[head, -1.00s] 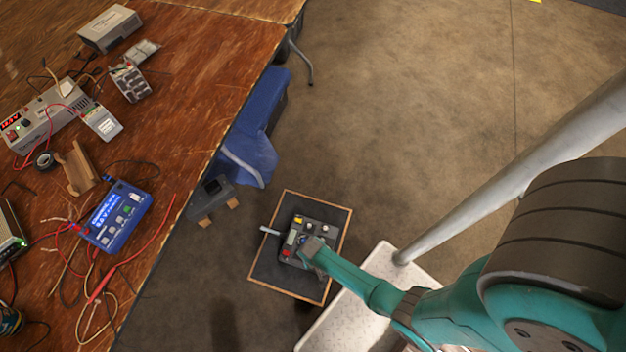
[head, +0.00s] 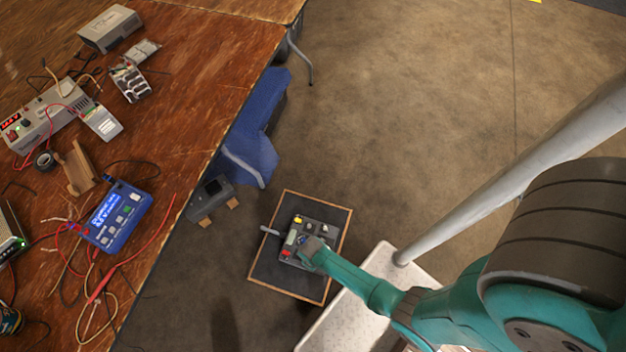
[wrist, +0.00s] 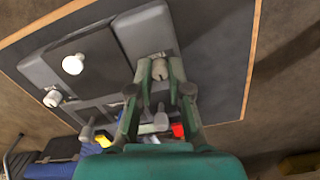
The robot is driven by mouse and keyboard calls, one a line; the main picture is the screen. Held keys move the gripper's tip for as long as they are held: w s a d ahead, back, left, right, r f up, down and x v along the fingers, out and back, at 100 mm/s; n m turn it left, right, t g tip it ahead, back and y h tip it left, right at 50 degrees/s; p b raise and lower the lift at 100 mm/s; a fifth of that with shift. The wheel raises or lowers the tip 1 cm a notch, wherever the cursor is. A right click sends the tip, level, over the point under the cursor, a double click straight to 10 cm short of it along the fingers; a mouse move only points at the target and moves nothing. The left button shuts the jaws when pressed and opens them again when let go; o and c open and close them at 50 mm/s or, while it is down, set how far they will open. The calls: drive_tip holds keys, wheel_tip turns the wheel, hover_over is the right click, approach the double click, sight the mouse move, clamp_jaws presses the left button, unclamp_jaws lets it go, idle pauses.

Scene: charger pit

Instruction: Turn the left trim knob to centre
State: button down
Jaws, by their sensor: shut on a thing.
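A grey handheld transmitter (head: 316,229) lies on a dark board (head: 268,268) with a wooden rim, on the floor. My gripper (wrist: 160,72) is shut on a pale grey knob (wrist: 158,69) at one corner of the transmitter, with one finger on each side of it. In the head view my gripper (head: 308,249) covers that corner, so the knob is hidden there. A white round stick (wrist: 73,64) and another pale knob (wrist: 53,98) stand to the left in the wrist view. I cannot make out a pointer mark on the held knob.
A red button (wrist: 178,130), a yellow button (wrist: 103,140) and a grey lever (wrist: 160,122) sit close to my fingers. A wooden workbench (head: 190,80) with wired chargers stands at left. A pale slab (head: 345,320) and grey pole (head: 500,185) are at right.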

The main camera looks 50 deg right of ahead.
idle(0.3)
drive_tip(key=c, duration=1.1)
unclamp_jaws()
wheel_tip(320, 180, up, 12)
drive_tip(key=shift+s, duration=0.1)
drive_tip(key=s+r+t, duration=0.4)
drive_tip(key=r+t, duration=0.1)
drive_tip(key=r, duration=0.9)
drive_tip(key=s+r+m+t, duration=0.1)
drive_tip(key=s+r+t, duration=0.3)
drive_tip(key=r, duration=1.1)
drive_tip(key=s+r+t, duration=0.4)
drive_tip(key=r+t, duration=0.1)
drive_tip(key=r, duration=0.9)
drive_tip(key=shift+s+r+t, duration=0.3)
drive_tip(key=shift+r+t, duration=0.05)
drive_tip(key=shift+t, duration=0.05)
